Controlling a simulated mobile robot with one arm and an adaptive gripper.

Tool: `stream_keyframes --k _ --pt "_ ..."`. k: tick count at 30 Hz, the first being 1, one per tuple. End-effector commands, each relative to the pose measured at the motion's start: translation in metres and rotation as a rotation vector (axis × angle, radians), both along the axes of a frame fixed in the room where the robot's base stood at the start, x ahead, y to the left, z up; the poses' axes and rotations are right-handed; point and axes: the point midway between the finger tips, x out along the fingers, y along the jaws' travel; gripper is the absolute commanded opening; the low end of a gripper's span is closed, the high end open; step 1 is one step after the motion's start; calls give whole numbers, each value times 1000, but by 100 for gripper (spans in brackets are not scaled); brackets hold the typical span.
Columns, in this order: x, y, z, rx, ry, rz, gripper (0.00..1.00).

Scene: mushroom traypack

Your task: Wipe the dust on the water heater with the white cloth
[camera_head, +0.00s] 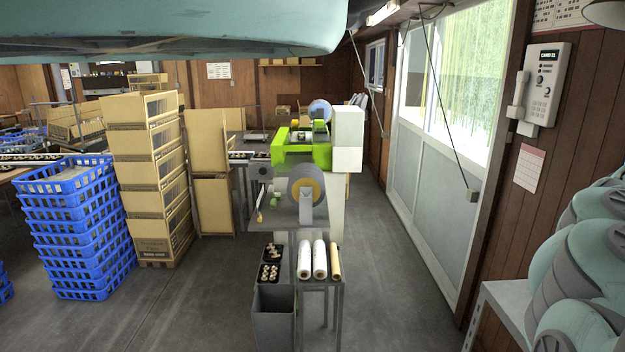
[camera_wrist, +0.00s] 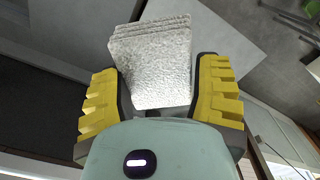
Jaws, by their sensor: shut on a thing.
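In the wrist view, my gripper (camera_wrist: 158,108) has its yellow-padded fingers on either side of the white cloth (camera_wrist: 152,60). The cloth is a thick, folded, textured block, and my gripper is shut on it. It sticks out beyond the fingertips, and its near end is hidden by my gripper. In the head view, neither my gripper nor the cloth shows. I cannot make out a water heater for certain in either view. A white wall unit with buttons and a handset (camera_head: 545,85) hangs at the upper right. No dust can be made out.
Blue crates (camera_head: 75,225) and tan boxes (camera_head: 150,180) are stacked at the left. A small table with white rolls (camera_head: 319,258) stands in the middle, a grey bin (camera_head: 274,318) before it. A white ledge (camera_head: 508,300) is at the right. The floor beside the sliding door (camera_head: 420,200) is clear.

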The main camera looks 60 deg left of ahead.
Motion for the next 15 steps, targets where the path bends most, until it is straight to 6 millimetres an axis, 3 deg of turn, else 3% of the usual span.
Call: stream_keyframes --k 3,15 --pt "2 -22 25 3 -6 -74 26" --pt "1 -19 117 -1 0 -68 26"
